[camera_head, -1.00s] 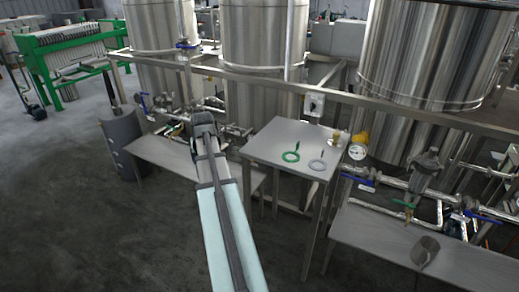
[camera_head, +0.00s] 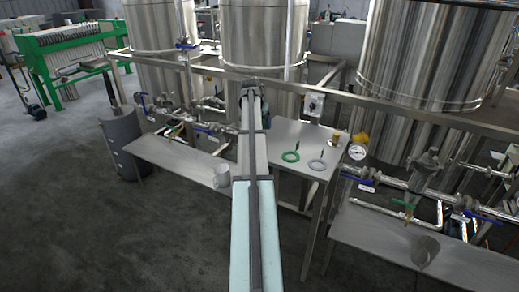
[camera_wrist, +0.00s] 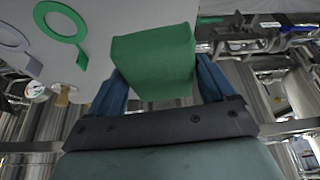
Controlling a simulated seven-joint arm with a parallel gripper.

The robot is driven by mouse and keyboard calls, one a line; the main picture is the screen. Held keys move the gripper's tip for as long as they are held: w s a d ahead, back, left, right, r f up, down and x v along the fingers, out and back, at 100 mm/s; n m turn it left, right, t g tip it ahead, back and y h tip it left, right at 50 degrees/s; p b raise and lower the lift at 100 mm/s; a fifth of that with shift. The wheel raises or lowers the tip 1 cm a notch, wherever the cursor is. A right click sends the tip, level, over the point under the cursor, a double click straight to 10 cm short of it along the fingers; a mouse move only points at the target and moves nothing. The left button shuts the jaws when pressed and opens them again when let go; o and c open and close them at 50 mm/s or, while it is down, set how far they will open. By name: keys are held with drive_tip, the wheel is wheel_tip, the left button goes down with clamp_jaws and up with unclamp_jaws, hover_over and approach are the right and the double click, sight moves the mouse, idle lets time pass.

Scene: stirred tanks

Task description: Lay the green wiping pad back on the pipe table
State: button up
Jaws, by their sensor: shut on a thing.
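The green wiping pad (camera_wrist: 153,52) is held between the two blue fingers of my gripper (camera_wrist: 160,78) in the wrist view. The gripper is shut on it. A grey steel table top (camera_wrist: 120,14), which I take for the pipe table, shows beyond the pad at the upper left. In the head view this table (camera_head: 288,130) stands just right of my arm. My arm hides its left part, and the pad and fingers cannot be made out there. Whether the pad touches the table is not clear.
A green ring (camera_head: 290,157) and a pale ring (camera_head: 316,165) lie on the table, with a brass fitting (camera_head: 336,136) near its back right corner. A low bench (camera_head: 165,157) at the left carries a pale cup (camera_head: 221,176). Steel tanks (camera_head: 262,40) and pipes stand behind.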

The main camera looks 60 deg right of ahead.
drive_tip(key=shift+s+a+m+g, duration=0.15)
drive_tip(key=shift+m+g, duration=0.15)
drive_tip(key=shift+m, duration=0.3)
drive_tip(key=shift+f, duration=5.05)
drive_tip(key=shift+f, duration=0.15)
drive_tip(key=o, duration=0.8)
drive_tip(key=shift+o, duration=0.2)
drive_tip(key=v, duration=1.2)
